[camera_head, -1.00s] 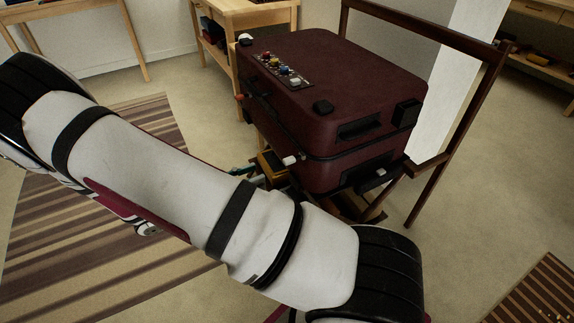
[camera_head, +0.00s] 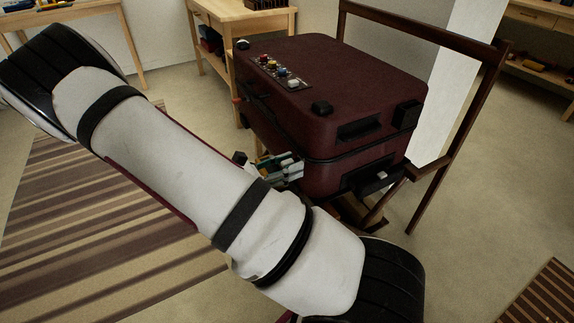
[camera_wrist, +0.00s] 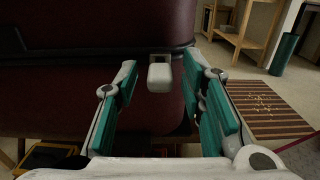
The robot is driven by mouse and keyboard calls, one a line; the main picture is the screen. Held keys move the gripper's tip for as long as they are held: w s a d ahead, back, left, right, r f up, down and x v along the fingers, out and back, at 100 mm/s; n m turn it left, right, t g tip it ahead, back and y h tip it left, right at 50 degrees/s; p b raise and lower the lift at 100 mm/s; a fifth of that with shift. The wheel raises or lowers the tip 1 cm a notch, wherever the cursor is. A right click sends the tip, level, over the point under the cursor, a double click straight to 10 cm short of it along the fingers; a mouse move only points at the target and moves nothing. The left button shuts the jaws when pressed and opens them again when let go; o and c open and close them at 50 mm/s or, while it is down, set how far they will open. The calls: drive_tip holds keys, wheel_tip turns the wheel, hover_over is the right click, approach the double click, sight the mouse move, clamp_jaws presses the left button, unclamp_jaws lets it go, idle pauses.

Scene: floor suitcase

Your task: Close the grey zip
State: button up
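A dark red suitcase (camera_head: 330,85) sits shut-looking on a wooden stand, with a dark seam round its side. In the wrist view, the light grey zip pull (camera_wrist: 159,76) sticks out from the seam of the suitcase (camera_wrist: 80,95). My gripper (camera_wrist: 160,68) is open, with its teal-padded fingers left and right of the pull and gaps on both sides. In the head view, my gripper (camera_head: 283,166) is at the suitcase's near corner, and its fingers hide the pull there.
A small red tab (camera_head: 237,99) shows at the suitcase's far left. A dark wooden frame (camera_head: 470,130) rises behind it on the right. A wooden workbench (camera_head: 240,20) stands behind. A striped rug (camera_head: 100,220) and open floor lie to the left.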

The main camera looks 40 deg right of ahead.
clamp_jaws()
drive_tip(key=shift+w, duration=0.1)
drive_tip(key=w+d, duration=0.1)
drive_tip(key=w, duration=0.3)
drive_tip(key=w+d+p, duration=0.1)
drive_tip(key=w, duration=0.3)
drive_tip(key=w+d, duration=0.1)
drive_tip(key=w, duration=0.3)
drive_tip(key=shift+w+d+f, duration=0.1)
drive_tip(key=shift+w+d, duration=0.2)
drive_tip(key=shift+w, duration=0.05)
drive_tip(key=shift+w+d, duration=0.15)
drive_tip(key=shift+w, duration=0.45)
drive_tip(key=shift+o, duration=0.3)
unclamp_jaws()
